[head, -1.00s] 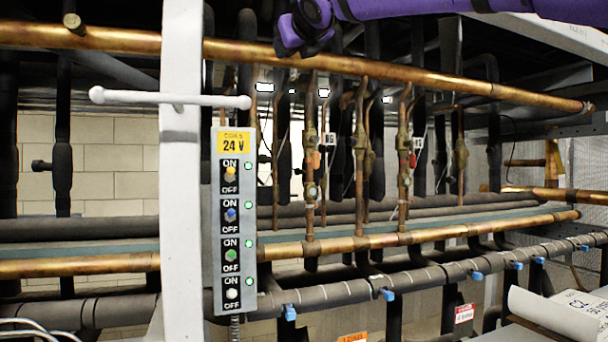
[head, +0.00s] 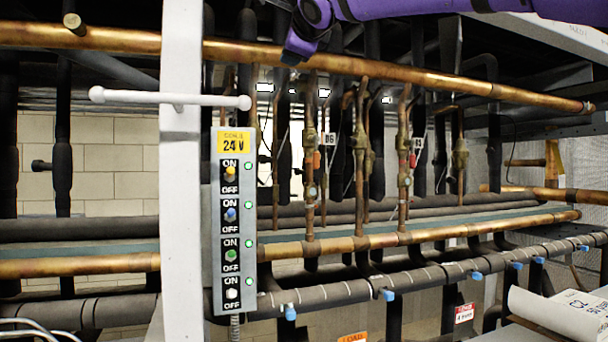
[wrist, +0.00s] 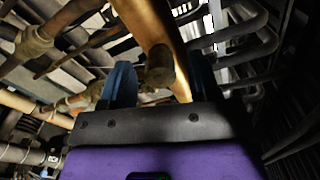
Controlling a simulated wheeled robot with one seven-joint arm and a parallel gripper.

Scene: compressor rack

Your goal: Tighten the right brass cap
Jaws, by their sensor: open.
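A short round brass cap (wrist: 160,70) sticks out from a thick copper pipe (wrist: 152,25) in the wrist view. My gripper (wrist: 162,78) is open, with one dark blue finger on each side of the cap. I see a gap on both sides, wider on the right, and the fingers do not look closed on it. In the head view, a brass cap (head: 74,22) stands at the left on the upper copper pipe (head: 400,70). My purple wrist crosses in front of that pipe near the top middle. My fingers and the pipe behind the wrist are hidden there.
A white post (head: 182,220) with a white bar handle (head: 170,98) and a 24 V switch panel (head: 234,220) stand at the left. Thin vertical copper lines with valves (head: 404,150) hang below the upper pipe. Dark insulated pipes (head: 370,290) run below.

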